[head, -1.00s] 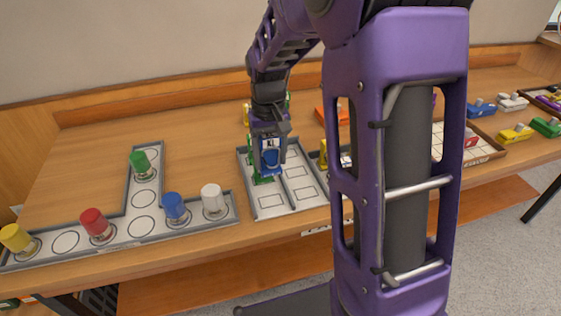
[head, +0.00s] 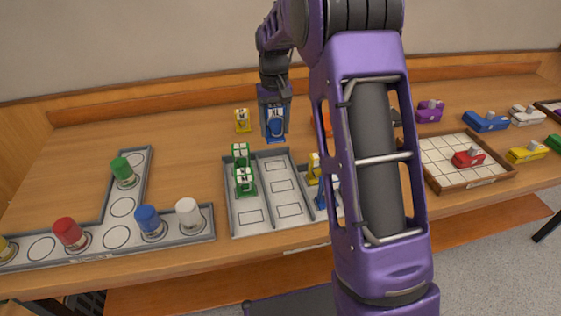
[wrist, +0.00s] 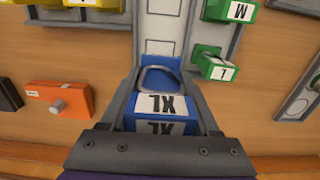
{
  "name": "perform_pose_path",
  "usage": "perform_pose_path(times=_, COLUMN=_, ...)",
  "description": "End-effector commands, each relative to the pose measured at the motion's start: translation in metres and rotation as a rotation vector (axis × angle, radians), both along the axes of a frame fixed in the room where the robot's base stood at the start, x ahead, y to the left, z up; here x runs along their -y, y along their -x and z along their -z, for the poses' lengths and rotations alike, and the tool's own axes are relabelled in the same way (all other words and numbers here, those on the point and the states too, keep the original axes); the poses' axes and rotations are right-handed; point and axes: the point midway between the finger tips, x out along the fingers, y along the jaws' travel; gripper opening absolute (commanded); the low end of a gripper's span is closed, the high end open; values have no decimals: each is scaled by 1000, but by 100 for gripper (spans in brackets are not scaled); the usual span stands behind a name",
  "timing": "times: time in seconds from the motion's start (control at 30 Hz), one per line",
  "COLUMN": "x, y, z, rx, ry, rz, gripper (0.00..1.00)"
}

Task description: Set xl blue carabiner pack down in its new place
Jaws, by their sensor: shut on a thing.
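The xl blue carabiner pack (head: 275,127) is held in my gripper (head: 274,112), which is shut on it. In the wrist view the pack (wrist: 162,104) lies between the two fingers, its XL label reading upside down. In the head view it is near the back end of the middle lane of the grey divided tray (head: 250,218). I cannot tell whether it touches the table or the tray. Two green packs (head: 242,168) stand in the tray's left lane; the wrist view shows them marked M and L. The middle lane's visible outlined spaces (head: 283,186) are empty.
A yellow pack (head: 242,121) stands behind the tray, and another yellow pack (head: 315,168) and a blue one (head: 321,198) are in its right lane. An orange box (wrist: 60,98) lies nearby. My arm hides part of the table.

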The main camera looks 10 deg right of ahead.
Motion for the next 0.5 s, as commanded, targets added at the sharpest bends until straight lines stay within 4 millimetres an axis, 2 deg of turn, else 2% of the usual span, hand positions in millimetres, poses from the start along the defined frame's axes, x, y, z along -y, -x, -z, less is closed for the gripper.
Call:
perform_pose_path(times=0.3, x=0, y=-1, z=44, rx=-1, ry=0, rz=0, gripper=0)
perform_pose_path(times=0.5, x=0, y=-1, z=65, rx=-1, ry=0, rz=0, gripper=0)
